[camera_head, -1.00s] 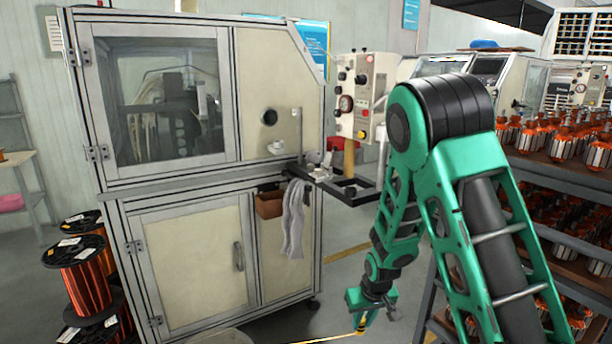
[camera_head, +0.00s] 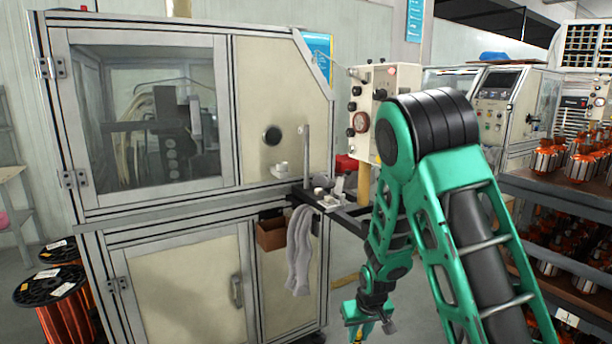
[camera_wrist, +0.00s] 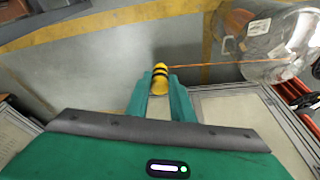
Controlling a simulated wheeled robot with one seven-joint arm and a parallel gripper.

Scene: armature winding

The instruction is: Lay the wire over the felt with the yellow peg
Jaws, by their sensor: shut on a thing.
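The yellow peg (camera_wrist: 160,75), with black bands, is held between the green fingers of my gripper (camera_wrist: 160,95), which is shut on it. In the head view my gripper (camera_head: 368,318) hangs low in front of the machine, with a bit of the yellow peg (camera_head: 359,333) at the bottom edge. A thin orange wire (camera_wrist: 205,65) runs from the peg to the right, towards a clear rounded cover (camera_wrist: 275,50) in the wrist view. I cannot make out the felt for certain; small pale fittings (camera_head: 328,200) sit on the bracket at the machine's side.
The winding machine (camera_head: 190,220) fills the left. A grey cloth (camera_head: 299,250) hangs beside a brown box (camera_head: 271,234) on its front. A copper spool (camera_head: 62,310) stands lower left. A shelf with armatures (camera_head: 570,195) stands close on the right.

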